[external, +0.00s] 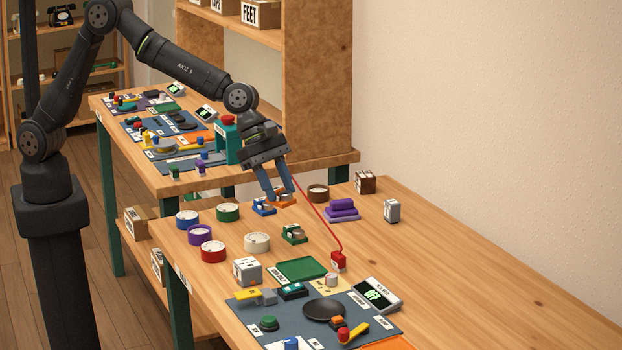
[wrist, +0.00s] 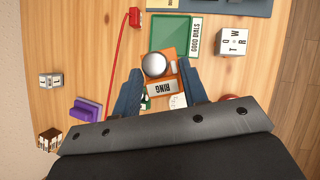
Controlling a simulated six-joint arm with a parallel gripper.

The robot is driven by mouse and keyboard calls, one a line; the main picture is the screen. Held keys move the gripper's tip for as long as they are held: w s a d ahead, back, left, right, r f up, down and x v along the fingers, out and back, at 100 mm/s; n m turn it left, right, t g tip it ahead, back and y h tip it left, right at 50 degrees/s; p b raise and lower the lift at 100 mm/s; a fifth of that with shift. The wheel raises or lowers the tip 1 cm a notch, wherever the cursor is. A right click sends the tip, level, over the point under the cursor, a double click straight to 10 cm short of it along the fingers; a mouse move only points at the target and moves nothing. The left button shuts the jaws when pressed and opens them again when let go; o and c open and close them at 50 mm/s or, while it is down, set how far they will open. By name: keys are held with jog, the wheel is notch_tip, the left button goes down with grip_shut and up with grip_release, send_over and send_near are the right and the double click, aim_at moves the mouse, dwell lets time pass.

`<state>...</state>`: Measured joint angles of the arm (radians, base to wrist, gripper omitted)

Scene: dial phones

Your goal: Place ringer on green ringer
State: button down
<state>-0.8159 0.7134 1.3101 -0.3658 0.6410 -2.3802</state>
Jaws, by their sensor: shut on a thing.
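My gripper (external: 280,194) is shut on an orange ringer (external: 284,199) and holds it above the table. In the wrist view the orange ringer (wrist: 170,74), with a silver bell and a label reading RING, sits between the two fingers (wrist: 163,72). The green ringer (external: 294,234) stands on the table, lower and to the right of the held ringer in the external view. In the wrist view the held ringer covers most of what lies below it, with only a bit of green showing. A blue ringer (external: 263,208) stands close to my gripper in the external view.
Several round dials surround the ringers, including a cream one (external: 257,242) and a brown one (external: 318,193). A purple stack (external: 342,212), a green tray (external: 302,270) and a red block (external: 338,262) with a red cord stand nearby. The table's right side is clear.

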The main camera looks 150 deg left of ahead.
jog(key=s+d, duration=0.3)
jog(key=d, duration=0.1)
jog(key=n, duration=0.1)
send_over(301, 230)
jog(key=s+d, duration=0.1)
jog(key=s, duration=0.1)
jog(key=f, duration=0.6)
jog(key=shift+s+d+f, duration=0.15)
jog(key=shift+d+f, duration=0.05)
jog(key=shift+f, duration=0.1)
jog(key=shift+a+f, duration=0.1)
jog(key=shift+f, duration=1.95)
jog(key=shift+f, duration=0.15)
jog(key=c, duration=0.9)
grip_release()
jog(key=shift+o, duration=0.2)
